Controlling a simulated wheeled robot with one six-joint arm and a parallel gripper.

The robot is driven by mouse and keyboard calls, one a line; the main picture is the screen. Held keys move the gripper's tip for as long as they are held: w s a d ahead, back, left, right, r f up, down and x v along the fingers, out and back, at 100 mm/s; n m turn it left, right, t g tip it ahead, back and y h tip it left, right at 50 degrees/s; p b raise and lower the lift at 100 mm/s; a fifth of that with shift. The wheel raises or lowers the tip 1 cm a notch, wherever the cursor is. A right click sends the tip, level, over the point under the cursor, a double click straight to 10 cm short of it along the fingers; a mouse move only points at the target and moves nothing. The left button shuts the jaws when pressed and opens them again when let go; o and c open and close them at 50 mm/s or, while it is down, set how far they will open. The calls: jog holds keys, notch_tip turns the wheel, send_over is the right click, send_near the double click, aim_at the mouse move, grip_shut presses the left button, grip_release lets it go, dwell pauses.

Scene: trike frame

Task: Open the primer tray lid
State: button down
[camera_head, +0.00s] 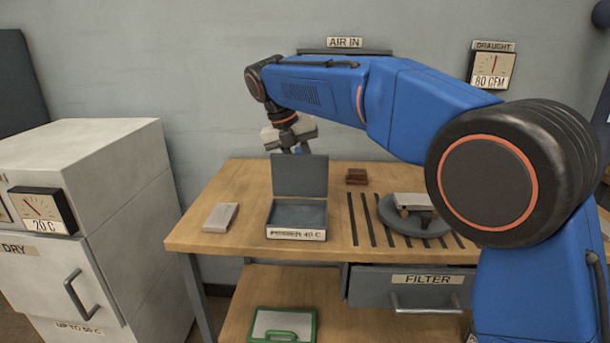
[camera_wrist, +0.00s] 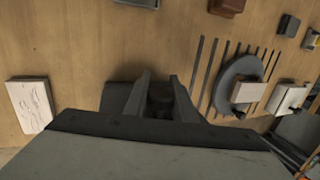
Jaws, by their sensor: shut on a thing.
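The primer tray (camera_head: 297,232) is a shallow grey box with a paper label on its front, standing on the wooden bench. Its grey lid (camera_head: 300,176) stands raised, close to upright, at the back of the tray, so the inside shows. My gripper (camera_head: 298,149) is at the lid's top edge and shut on the lid. Its tips are partly hidden behind the lid in the head view. In the wrist view my gripper's two dark fingers (camera_wrist: 160,92) point away from the camera with a dark part between them, and a dark grey patch of the lid (camera_wrist: 115,96) shows beside them.
A pale block (camera_head: 220,217) lies left of the tray. Dark slots (camera_head: 368,220) and a round grey disc (camera_head: 420,224) with a pale piece are to the right. A brown block (camera_head: 357,176) sits behind. The filter drawer (camera_head: 410,288) is below; a white cabinet (camera_head: 90,200) stands left.

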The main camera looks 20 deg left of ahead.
jog(key=shift+f+g, duration=0.15)
jog(key=shift+g, duration=0.15)
jog(key=c, duration=1.5)
grip_release()
jog(key=shift+w, duration=0.1)
